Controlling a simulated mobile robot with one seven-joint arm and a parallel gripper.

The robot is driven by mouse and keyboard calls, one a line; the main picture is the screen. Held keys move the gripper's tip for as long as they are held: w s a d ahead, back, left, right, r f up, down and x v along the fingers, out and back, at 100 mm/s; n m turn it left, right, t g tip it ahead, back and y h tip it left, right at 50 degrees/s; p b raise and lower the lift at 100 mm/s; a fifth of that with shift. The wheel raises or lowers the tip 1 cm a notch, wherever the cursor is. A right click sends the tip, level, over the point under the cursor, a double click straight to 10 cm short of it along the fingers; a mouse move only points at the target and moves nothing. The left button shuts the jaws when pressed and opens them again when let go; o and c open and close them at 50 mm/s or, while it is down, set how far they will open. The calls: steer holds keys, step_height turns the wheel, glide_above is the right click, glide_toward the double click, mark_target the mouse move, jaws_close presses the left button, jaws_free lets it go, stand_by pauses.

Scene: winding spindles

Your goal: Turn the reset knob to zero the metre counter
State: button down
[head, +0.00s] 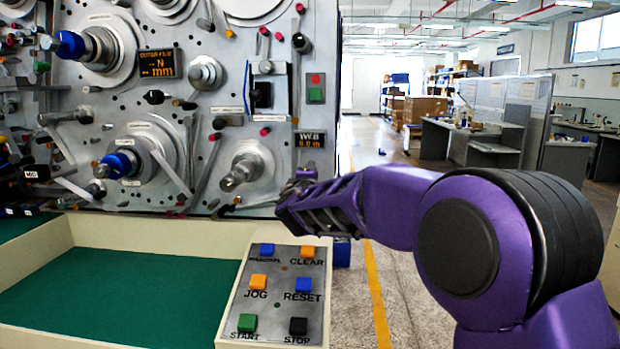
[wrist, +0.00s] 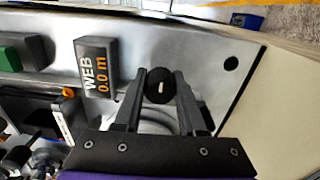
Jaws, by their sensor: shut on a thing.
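The reset knob (wrist: 160,88) is a round black knob with a short white mark, on the grey machine panel in the wrist view. My gripper (wrist: 161,76) has one dark finger on each side of the knob and is shut on it. The metre counter (wrist: 98,72) beside the knob reads "WEB 0.0 m" in the wrist view. In the head view the counter (head: 308,140) is on the panel's right edge, just above my gripper (head: 302,180). I cannot make out the knob in the head view, where my gripper covers that spot.
Winding spindles (head: 247,165) and levers stick out of the panel left of my gripper. Below is a button box (head: 279,290) with a CLEAR and a RESET button, beside a green-floored tray (head: 110,300). Open floor (head: 400,270) lies to the right.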

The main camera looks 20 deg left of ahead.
steer(key=n, duration=0.5)
steer(key=shift+r+p, duration=0.1)
steer(key=shift+p, duration=0.25)
steer(key=n, duration=0.4)
steer(key=shift+p, duration=0.4)
steer(key=n+p, duration=0.2)
steer(key=n, duration=0.3)
steer(key=shift+n, duration=0.3)
steer(key=shift+n+p, duration=0.75)
steer(key=shift+n, duration=0.85)
steer(key=c, duration=0.5)
jaws_free()
